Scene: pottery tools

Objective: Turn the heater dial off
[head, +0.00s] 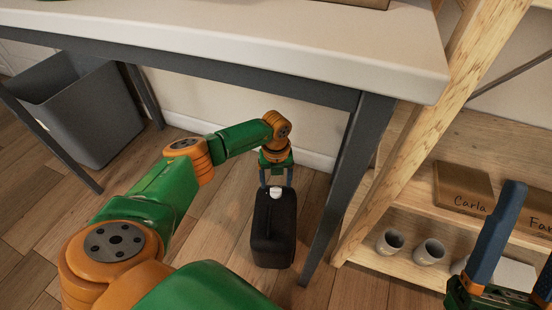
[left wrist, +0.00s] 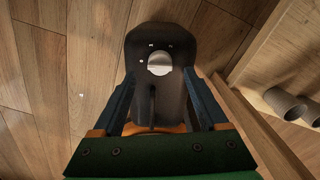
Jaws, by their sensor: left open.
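The heater (head: 273,232) is a black, rounded upright body on the wooden floor under the table. Its pale round dial (head: 276,193) is on the top; it also shows in the left wrist view (left wrist: 159,63), but its setting cannot be read. My left gripper (head: 277,177) is open and empty just above the heater's top, pointing down. In the left wrist view its two fingers (left wrist: 159,82) are apart on either side of the heater's body, with the dial ahead between them. My right gripper (head: 520,235) is at the lower right, fingers apart, away from the heater.
The white tabletop (head: 250,45) is above, with a dark table leg (head: 348,185) just right of the heater. A wooden shelf (head: 420,200) at the right holds cups (head: 390,241) and a box marked Carla (head: 463,189). A grey bin (head: 85,110) stands at the left.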

